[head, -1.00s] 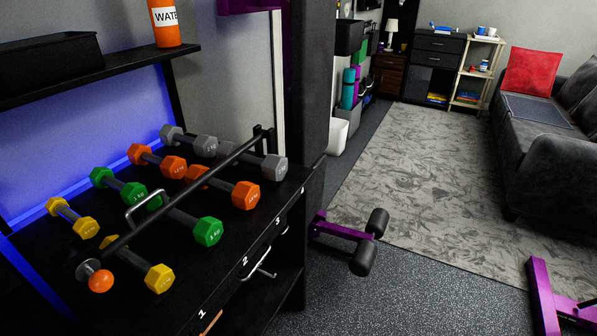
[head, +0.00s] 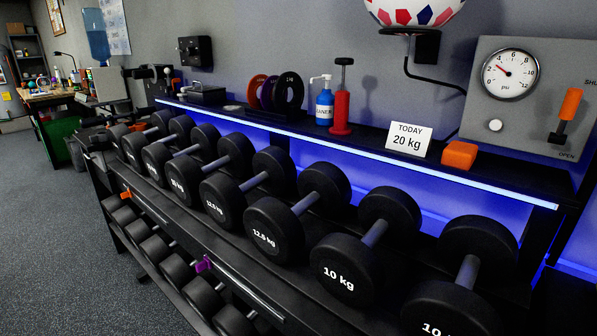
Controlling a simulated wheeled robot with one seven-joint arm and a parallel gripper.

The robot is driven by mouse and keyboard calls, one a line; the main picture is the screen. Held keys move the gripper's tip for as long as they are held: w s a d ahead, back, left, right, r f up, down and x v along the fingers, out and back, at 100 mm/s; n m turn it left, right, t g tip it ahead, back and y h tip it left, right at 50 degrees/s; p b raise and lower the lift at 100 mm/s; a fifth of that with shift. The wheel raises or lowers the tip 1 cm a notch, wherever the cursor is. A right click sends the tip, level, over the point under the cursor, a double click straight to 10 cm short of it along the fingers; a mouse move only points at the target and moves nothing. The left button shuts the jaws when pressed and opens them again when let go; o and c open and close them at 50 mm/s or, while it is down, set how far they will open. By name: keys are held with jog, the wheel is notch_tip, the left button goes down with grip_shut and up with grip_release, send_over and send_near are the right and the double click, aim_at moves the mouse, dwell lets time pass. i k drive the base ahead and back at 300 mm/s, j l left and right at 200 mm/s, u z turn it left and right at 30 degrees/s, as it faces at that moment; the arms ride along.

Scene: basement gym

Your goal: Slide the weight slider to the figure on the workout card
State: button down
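The workout card (head: 408,140) is a white card on the shelf above the dumbbell rack in the head view. It reads "TODAY 20 kg". I cannot tell for sure which part is the weight slider. A small orange piece (head: 126,194) and a purple piece (head: 203,265) sit along the rack's front rail, and no scale figures are legible beside them. My gripper is not in view.
Black dumbbells (head: 277,230) fill the rack's upper tier, with more below. On the shelf are an orange block (head: 460,155), a red pump (head: 341,108) and a blue spray bottle (head: 324,105). A gauge panel (head: 530,92) with an orange-handled lever hangs right. Floor at left is clear.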

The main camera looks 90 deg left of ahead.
aim_at(126, 195)
jog(key=u, duration=3.55)
